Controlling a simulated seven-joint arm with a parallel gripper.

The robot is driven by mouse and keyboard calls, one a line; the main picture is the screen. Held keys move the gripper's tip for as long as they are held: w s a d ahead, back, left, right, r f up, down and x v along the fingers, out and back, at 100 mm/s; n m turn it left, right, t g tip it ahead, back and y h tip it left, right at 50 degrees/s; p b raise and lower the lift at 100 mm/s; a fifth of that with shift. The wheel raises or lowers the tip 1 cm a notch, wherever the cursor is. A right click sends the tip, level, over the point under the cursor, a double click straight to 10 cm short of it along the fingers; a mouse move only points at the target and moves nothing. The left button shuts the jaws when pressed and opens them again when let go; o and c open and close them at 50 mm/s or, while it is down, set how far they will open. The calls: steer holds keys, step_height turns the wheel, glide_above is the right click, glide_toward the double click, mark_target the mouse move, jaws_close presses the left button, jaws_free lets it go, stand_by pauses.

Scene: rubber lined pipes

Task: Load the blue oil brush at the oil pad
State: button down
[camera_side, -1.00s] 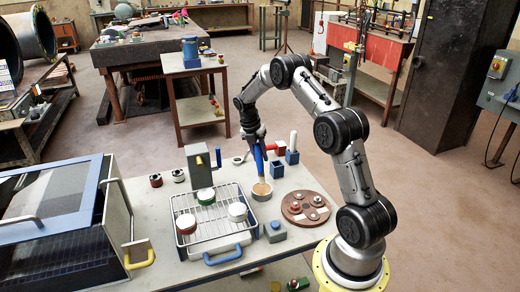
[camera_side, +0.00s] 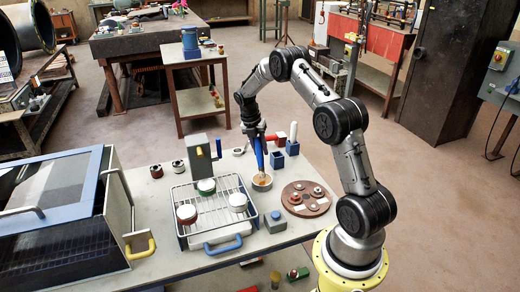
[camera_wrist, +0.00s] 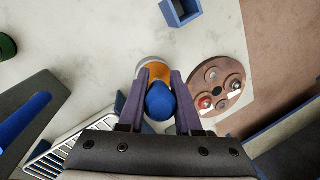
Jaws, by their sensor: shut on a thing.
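My gripper (camera_side: 259,138) is shut on the blue oil brush (camera_side: 259,155). The brush points down and leans slightly, with its lower end at the oil pad (camera_side: 262,184), a round pale dish with a tan-orange middle. In the wrist view, both fingers (camera_wrist: 158,88) flank the blue brush handle (camera_wrist: 160,103). The dish's orange middle (camera_wrist: 157,71) shows just beyond the handle. The handle hides the bristle end there, so I cannot tell how firmly it touches the pad.
A brown round plate with fittings (camera_side: 306,199) lies right of the pad. A wire rack (camera_side: 212,208) with several round pots is at left. Blue square holders (camera_side: 277,160) stand behind the pad.

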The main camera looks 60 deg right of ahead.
steer(key=shift+f, duration=0.55)
stand_by(0.9)
steer(key=shift+s+d+v, duration=0.15)
steer(key=shift+s+v, duration=0.05)
steer(key=shift+v, duration=0.95)
steer(key=shift+s+d+v, duration=0.15)
steer(key=shift+s+v, duration=0.05)
steer(key=shift+v, duration=0.95)
steer(key=shift+s+d+v, duration=0.2)
steer(key=shift+v, duration=0.95)
steer(key=shift+r, duration=0.15)
steer(key=w+a+r, duration=0.2)
steer(key=w+a, duration=0.1)
steer(key=a, duration=0.5)
steer(key=w+a+r, duration=0.2)
steer(key=w+a, duration=0.1)
steer(key=a, duration=0.4)
steer(key=s+a+m+y, duration=0.1)
steer(key=a+m+y, duration=0.1)
steer(key=a+m, duration=0.7)
steer(key=s+a+r+m+y, duration=0.1)
steer(key=s+a+m+y, duration=0.1)
steer(key=a+m, duration=0.8)
steer(key=shift+r+m+t, duration=0.3)
steer(key=shift+m+t, duration=0.1)
steer(key=shift+m, duration=0.3)
